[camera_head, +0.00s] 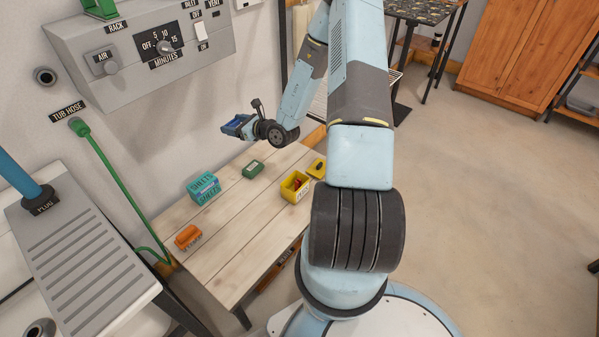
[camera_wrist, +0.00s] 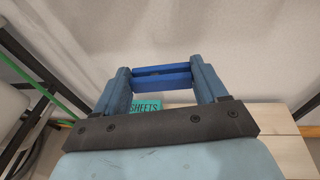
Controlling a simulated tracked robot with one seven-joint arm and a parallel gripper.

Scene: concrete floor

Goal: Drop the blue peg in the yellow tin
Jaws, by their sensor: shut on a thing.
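The blue peg (camera_wrist: 162,77) is held crosswise between the two fingers of my gripper (camera_wrist: 163,82) in the wrist view. In the head view my gripper (camera_head: 236,126) is up above the far part of the wooden table, and the peg shows only as a small blue shape at its tip. The yellow tin (camera_head: 289,188) stands open on the table, to the right of and below my gripper. Something dark red shows inside it. Its lid (camera_head: 317,168), yellow with a dark mark, appears to lie beside it.
A teal box marked SHEETS (camera_head: 204,188), a small green box (camera_head: 253,169) and an orange item (camera_head: 188,237) stand on the wooden table (camera_head: 240,222). A grey control panel (camera_head: 150,50) is on the wall behind. A green hose (camera_head: 110,180) hangs at the left.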

